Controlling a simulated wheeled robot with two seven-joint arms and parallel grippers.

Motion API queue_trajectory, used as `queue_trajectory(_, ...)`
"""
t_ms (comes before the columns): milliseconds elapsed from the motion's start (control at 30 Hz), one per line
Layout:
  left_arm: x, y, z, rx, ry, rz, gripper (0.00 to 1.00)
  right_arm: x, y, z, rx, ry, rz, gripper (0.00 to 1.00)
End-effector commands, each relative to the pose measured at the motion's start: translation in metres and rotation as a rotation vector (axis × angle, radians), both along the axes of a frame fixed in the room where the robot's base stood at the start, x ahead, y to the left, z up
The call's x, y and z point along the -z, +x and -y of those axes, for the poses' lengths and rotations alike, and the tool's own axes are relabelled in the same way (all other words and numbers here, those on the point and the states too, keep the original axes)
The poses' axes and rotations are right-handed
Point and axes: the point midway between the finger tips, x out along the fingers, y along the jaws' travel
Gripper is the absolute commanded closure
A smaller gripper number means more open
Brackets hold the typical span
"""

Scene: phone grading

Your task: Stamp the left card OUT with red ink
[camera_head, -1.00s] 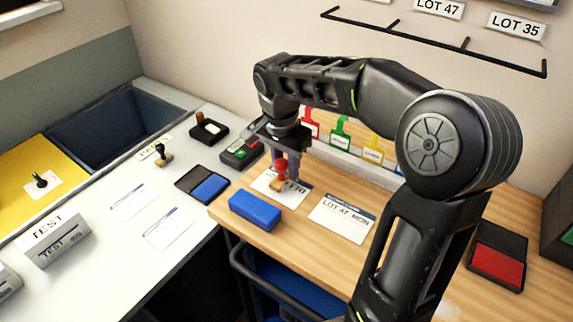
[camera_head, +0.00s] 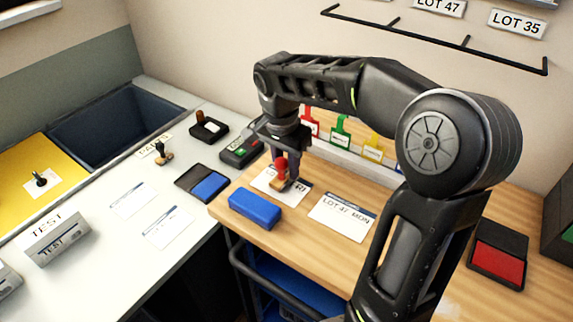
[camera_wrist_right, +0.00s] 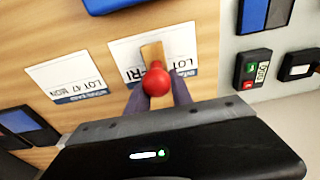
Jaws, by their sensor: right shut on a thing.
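My right gripper (camera_head: 284,160) is shut on a stamp with a red ball knob (camera_head: 281,164) and a wooden base. The stamp is over the left card (camera_head: 263,184), a white card reading FRI on the wooden table. In the right wrist view the red knob (camera_wrist_right: 155,82) is between the fingers and the wooden base covers part of the left card (camera_wrist_right: 122,46). I cannot tell whether the base touches the card. The open red ink pad (camera_head: 497,265) lies at the table's right. My left gripper is not in view.
A second card, LOT 47 MON (camera_head: 342,217), lies to the right. A blue block (camera_head: 255,208) sits at the table's front left edge. A blue ink pad (camera_head: 208,186) and two more cards lie on the white counter. Coloured tags (camera_head: 341,130) stand behind.

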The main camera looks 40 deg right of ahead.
Motion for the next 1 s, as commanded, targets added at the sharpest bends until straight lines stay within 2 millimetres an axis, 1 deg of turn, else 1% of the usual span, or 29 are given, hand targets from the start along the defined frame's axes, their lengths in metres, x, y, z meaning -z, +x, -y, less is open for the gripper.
queue_trajectory(567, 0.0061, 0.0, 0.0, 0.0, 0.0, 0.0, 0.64, 0.0077, 0.0, -0.0001, 0.0, 0.0, 0.0, 0.99)
queue_trajectory(1000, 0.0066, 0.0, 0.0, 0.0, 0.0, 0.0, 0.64, 0.0083, -0.0001, -0.0001, 0.0, 0.001, -0.001, 0.99)
